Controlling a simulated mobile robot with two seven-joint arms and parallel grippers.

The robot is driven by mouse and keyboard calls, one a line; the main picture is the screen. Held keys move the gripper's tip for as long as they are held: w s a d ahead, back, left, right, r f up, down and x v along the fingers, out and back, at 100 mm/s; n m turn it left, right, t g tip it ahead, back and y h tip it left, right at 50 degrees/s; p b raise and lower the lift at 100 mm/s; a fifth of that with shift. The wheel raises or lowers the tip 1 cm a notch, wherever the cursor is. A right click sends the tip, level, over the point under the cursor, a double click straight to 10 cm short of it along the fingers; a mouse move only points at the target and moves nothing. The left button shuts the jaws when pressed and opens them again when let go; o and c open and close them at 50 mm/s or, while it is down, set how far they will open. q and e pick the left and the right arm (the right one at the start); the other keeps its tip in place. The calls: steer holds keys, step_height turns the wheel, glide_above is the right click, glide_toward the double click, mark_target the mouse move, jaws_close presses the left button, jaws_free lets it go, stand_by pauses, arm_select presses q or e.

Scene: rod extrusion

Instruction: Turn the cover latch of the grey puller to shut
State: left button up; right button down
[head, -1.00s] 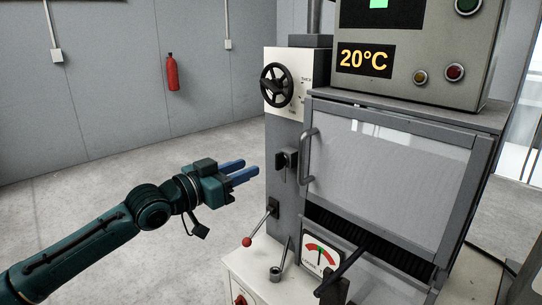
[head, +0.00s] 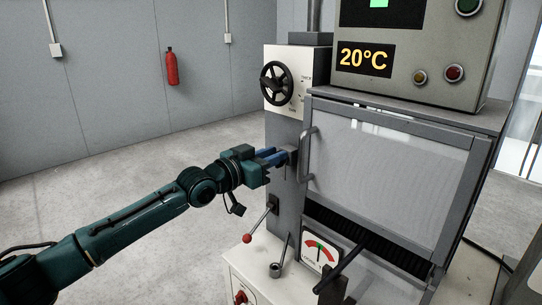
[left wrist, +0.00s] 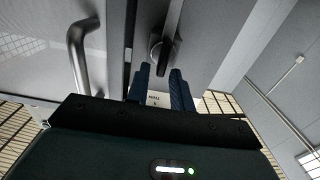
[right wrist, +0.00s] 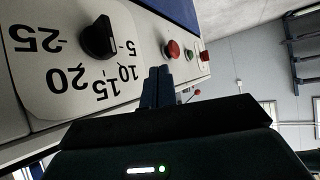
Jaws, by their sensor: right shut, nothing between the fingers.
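The grey puller's cover (head: 395,175) is a framed clear panel, down over the front, with a bar handle (head: 307,155) on its left edge. The dark cover latch (head: 293,155) sits on the grey post left of that handle. My left gripper (head: 283,156) is at the latch, partly covering it. In the left wrist view the latch (left wrist: 160,50) lies just ahead of the two blue fingers, which stand apart; contact cannot be told. My right gripper (right wrist: 158,75) is shut and empty in the right wrist view, near a panel with a black numbered dial (right wrist: 100,38).
A black handwheel (head: 277,84) is above the latch. A red-knobbed lever (head: 248,238) and a gauge (head: 320,251) are below it. A display box (head: 420,60) reading 20°C stands on top. Open floor (head: 110,190) lies to the left.

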arm_select(q)
jaws_close()
steer(key=shift+f+n, duration=0.1)
steer(key=shift+n, duration=0.2)
arm_select(e)
steer(key=shift+s+f, duration=0.1)
steer(key=shift+f, duration=0.05)
arm_select(q)
steer(key=shift+w+a+f+n+p, duration=0.25)
steer(key=shift+n+p, duration=0.25)
steer(key=shift+n, duration=2.35)
steer(key=shift+w+a+f+n+p, duration=0.25)
steer(key=shift+n+p, duration=0.25)
steer(key=shift+n, duration=2.4)
steer(key=shift+w+a+f+n+p, duration=0.2)
steer(key=shift+f+n+p, duration=0.25)
steer(key=shift+n, duration=2.4)
arm_select(e)
steer(key=shift+s+d+r, duration=0.2)
steer(key=shift+d+r, duration=0.25)
steer(key=shift+d, duration=0.05)
